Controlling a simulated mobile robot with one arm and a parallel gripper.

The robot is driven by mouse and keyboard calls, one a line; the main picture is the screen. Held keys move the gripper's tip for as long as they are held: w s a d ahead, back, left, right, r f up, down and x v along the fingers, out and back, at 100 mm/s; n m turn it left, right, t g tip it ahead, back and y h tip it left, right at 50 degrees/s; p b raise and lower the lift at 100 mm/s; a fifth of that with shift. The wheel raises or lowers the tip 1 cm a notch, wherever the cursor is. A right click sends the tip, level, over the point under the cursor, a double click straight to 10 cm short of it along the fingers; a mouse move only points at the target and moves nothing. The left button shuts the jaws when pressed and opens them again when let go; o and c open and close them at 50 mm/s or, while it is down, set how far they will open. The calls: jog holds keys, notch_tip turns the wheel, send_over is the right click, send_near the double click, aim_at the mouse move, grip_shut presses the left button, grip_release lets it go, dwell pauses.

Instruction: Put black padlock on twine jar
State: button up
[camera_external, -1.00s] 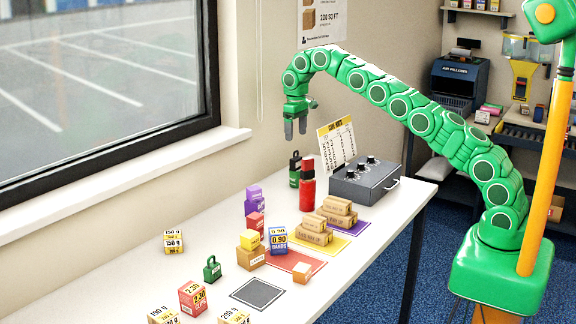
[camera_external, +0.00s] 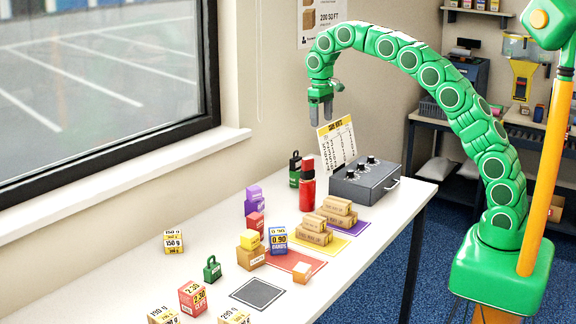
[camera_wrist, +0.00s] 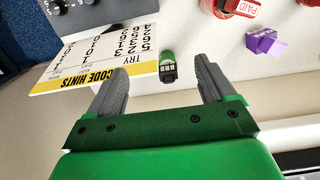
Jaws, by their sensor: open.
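My gripper (camera_external: 321,110) is open and empty, high above the back of the table near the code hints card. Its fingers also show in the wrist view (camera_wrist: 158,78). A small dark item with green on it (camera_external: 294,170) and a loop-like top stands below and left of my gripper; it may be the black padlock, but I cannot tell for sure. In the wrist view, a green and black item (camera_wrist: 168,68) appears between the fingers, well below them. A green padlock (camera_external: 212,269) stands at the front left. I cannot make out a twine jar.
A red cylinder (camera_external: 307,187) stands beside the dark item. The grey dial box (camera_external: 365,182) and code hints card (camera_external: 337,146) are close to the right. Purple boxes (camera_external: 253,200) and brown cartons (camera_external: 314,230) stand nearer the front. The table between the purple boxes and window wall is clear.

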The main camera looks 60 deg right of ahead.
jog(key=s+a+r+g, duration=0.1)
jog(key=s, duration=3.7)
jog(key=s+f, duration=0.5)
jog(key=s, duration=0.9)
jog(key=shift+s+a+f, duration=0.2)
